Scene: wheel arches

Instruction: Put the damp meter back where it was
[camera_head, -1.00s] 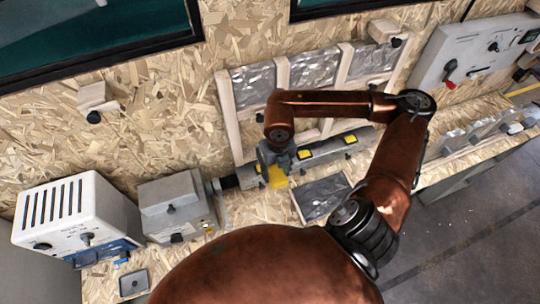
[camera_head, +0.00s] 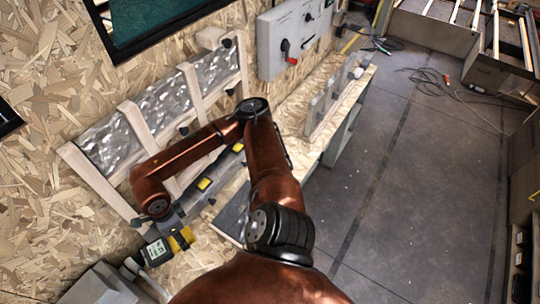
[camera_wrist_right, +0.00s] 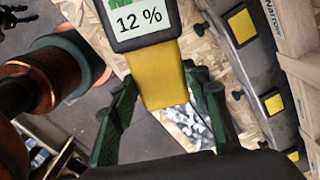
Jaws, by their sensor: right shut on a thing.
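The damp meter has a dark body, a yellow section and a pale display; in the head view it is at the lower left (camera_head: 156,250). In the right wrist view its display reads 12 % and its yellow section (camera_wrist_right: 160,75) lies between the green fingers. My right gripper (camera_wrist_right: 158,80) is shut on this yellow section. In the head view my right gripper (camera_head: 176,232) is near the left end of a grey rail (camera_head: 218,168) with yellow pads. I cannot tell whether the meter touches the rail or bench. My left gripper is not in view.
A wooden frame with foil panels (camera_head: 165,103) leans on the chipboard wall. A grey box (camera_head: 98,286) stands at bottom left. A grey control panel (camera_head: 285,40) with a red handle is on the wall. Open floor (camera_head: 400,160) lies right, with cables (camera_head: 440,85) on it.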

